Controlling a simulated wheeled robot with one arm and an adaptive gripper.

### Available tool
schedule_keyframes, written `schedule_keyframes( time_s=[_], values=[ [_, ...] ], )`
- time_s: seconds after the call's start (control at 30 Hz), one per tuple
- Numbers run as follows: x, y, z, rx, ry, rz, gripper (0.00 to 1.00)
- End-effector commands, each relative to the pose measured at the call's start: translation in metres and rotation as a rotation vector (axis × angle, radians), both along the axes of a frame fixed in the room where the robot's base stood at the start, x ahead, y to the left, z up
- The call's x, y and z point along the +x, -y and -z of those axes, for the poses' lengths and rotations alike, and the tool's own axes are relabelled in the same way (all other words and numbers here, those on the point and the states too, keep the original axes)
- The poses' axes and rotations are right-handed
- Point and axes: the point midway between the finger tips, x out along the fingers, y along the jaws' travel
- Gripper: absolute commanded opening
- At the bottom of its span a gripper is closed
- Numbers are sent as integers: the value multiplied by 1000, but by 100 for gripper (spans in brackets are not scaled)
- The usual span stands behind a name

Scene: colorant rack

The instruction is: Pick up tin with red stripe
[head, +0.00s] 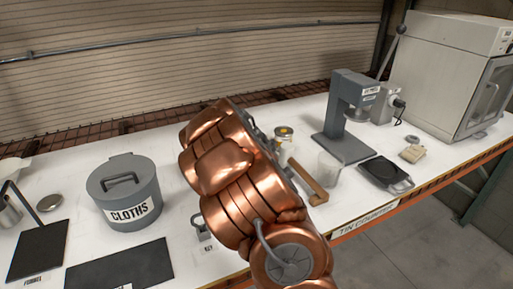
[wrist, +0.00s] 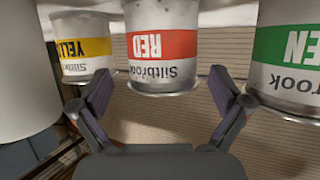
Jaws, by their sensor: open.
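The tin with the red stripe (wrist: 162,45) is in the wrist view at top centre, a pale metal can with a red band lettered RED, appearing upside down. My gripper (wrist: 163,92) is open, its two dark fingers spread below the tin in the picture, one toward each side. Nothing is held between them. Whether either finger touches the tin is unclear. The tin's far end is cut off by the frame. In the head view my copper arm fills the middle; my gripper and the red-striped tin are not visible there.
A yellow-banded tin (wrist: 83,47) stands left of the red one and a green-banded tin (wrist: 288,50) right, both close. A plain pale cylinder (wrist: 25,70) is at far left. On the bench (head: 225,264) are a CLOTHS bin (head: 125,193) and a grey stand machine (head: 345,115).

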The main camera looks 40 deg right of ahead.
Motion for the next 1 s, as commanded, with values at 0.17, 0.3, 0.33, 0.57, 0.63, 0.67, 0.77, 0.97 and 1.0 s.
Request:
schedule_keyframes(
  time_s=[0.17, 0.3, 0.33, 0.57, 0.63, 0.67, 0.77, 0.97, 1.0],
  values=[
    [11, 7, 1, -1, 0, -4, 100],
    [22, 15, 3, -2, 0, -6, 100],
    [24, 17, 4, -1, -1, -5, 100],
    [36, 28, 12, -2, 0, -5, 100],
    [37, 29, 13, -1, 1, -4, 100],
    [38, 29, 13, -1, 0, -4, 100],
    [38, 30, 14, 0, 0, -3, 100],
    [38, 30, 14, 0, 0, -3, 95],
    [38, 30, 14, -1, 0, -4, 91]
  ],
)
